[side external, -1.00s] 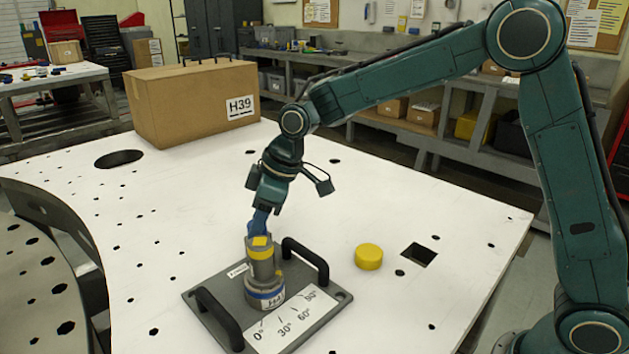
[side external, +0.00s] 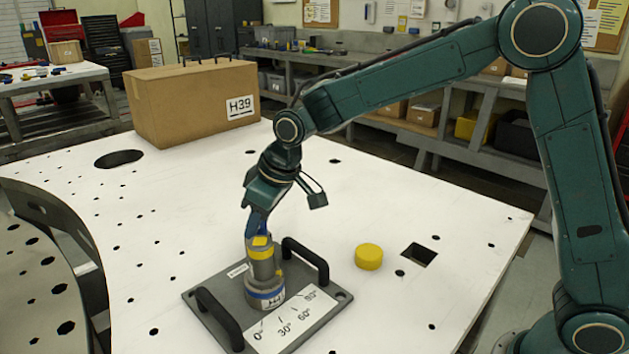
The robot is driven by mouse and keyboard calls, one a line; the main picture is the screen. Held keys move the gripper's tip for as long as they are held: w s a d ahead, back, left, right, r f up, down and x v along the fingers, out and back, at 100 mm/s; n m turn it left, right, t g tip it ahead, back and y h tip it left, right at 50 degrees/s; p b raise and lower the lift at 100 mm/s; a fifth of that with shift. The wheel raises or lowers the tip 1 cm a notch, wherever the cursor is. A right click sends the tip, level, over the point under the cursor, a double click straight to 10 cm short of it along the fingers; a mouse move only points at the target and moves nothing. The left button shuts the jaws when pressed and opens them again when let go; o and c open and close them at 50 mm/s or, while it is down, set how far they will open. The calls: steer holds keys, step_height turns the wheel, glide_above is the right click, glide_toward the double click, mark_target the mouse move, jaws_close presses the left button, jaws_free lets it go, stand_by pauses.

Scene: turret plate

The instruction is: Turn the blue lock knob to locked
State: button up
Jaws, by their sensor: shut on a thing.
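The turret plate (side external: 205,318) is a dark grey board with two black handles and a white dial marked in degrees. A grey turret (side external: 263,271) with a yellow band and a blue ring at its base, labelled H41 or similar, stands upright on it. My gripper (side external: 260,226) points down at the turret's top and is shut there on what looks like the blue lock knob (side external: 266,228). Only a small part of the knob shows; the fingers hide the rest. I cannot tell which way the knob points.
A yellow round puck (side external: 368,256) lies right of the plate, near a square hole (side external: 418,255) in the white table (side external: 440,300). A cardboard box (side external: 190,105) labelled H39 stands at the back left. The left handle (side external: 220,320) and right handle (side external: 306,260) flank the turret.

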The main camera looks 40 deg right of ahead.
steer(key=m+h, duration=0.1)
steer(key=m, duration=0.1)
steer(key=m+h, duration=0.1)
steer(key=m, duration=0.4)
steer(key=shift+a+t+h, duration=0.3)
steer(key=shift+h, duration=0.1)
steer(key=m+h, duration=0.1)
steer(key=m, duration=0.3)
steer(key=shift+w+a+m+g+h, duration=0.1)
steer(key=shift+m+g+h, duration=0.6)
steer(key=shift+m, duration=0.9)
steer(key=o, duration=1)
steer(key=shift+r, duration=0.1)
steer(key=v, duration=1.3)
steer(key=shift+r, duration=0.25)
